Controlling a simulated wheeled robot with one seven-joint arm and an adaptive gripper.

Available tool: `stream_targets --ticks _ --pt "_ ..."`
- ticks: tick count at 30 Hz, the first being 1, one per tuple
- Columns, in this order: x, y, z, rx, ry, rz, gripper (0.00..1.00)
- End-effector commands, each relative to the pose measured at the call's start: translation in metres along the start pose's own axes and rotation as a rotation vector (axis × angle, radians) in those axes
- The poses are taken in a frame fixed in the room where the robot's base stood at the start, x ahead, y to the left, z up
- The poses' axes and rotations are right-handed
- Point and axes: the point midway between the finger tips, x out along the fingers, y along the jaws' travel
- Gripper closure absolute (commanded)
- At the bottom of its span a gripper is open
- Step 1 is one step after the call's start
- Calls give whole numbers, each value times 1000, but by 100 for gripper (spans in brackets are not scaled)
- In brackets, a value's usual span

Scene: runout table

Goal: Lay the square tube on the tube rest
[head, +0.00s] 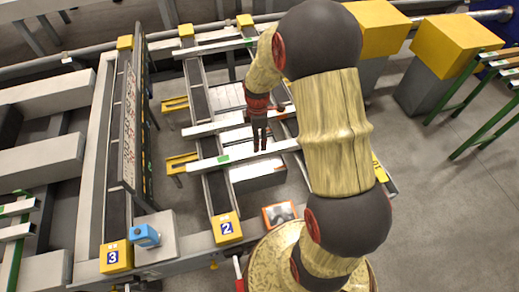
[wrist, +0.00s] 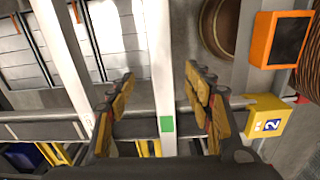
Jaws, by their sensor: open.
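A long white square tube (head: 276,147) with a green mark lies across the rails of the runout table (head: 213,190). My gripper (head: 260,149) is open above it, pointing down, with its fingertips at the tube. In the wrist view the tube (wrist: 156,45) runs between the two open fingers (wrist: 160,80), with a gap on each side. I cannot tell how deep it sits between them. A second white tube (head: 205,128) lies parallel, farther back. I cannot tell for certain which part is the tube rest; green-topped racks stand at the right (head: 470,90) and left (head: 12,232).
Yellow blocks numbered 2 (head: 227,228) and 3 (head: 116,255) cap the near rail ends. A blue device (head: 146,235) stands between them. An upright panel (head: 130,130) stands left of the tubes. Large yellow-topped posts (head: 455,42) stand back right. An orange-framed screen (head: 279,213) is near my base.

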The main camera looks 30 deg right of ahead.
Motion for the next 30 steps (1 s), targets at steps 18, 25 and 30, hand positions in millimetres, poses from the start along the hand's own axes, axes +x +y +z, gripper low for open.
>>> stream_targets --ticks 18,25,30 --pt "60 -1 7 -52 -1 -22 48" --pt "91 -1 9 -52 -1 -21 48" --pt "93 -1 8 -52 -1 -18 48"
